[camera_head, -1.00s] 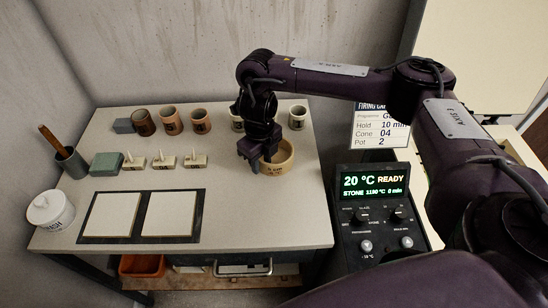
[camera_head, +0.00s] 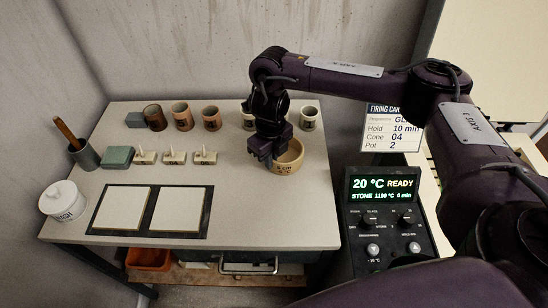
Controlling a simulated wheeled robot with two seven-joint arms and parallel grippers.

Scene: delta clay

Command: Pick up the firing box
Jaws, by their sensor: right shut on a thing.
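The firing box seems to be the round, open tan vessel (camera_head: 289,161) with dark lettering at the right of the table; the lettering is too small to read. My right gripper (camera_head: 266,158) points down at its left side and is shut on its wall. The gripper and wrist hide part of its left rim. The vessel stands upright, and I see no clear gap between it and the table. My left gripper is not in view.
Several cups (camera_head: 183,117) stand in a back row on the table (camera_head: 250,215); one (camera_head: 308,118) is behind the vessel. Small cones (camera_head: 174,157) and two white tiles (camera_head: 121,210) lie left. A control panel (camera_head: 385,218) and sign (camera_head: 391,128) stand right. The table's front right is clear.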

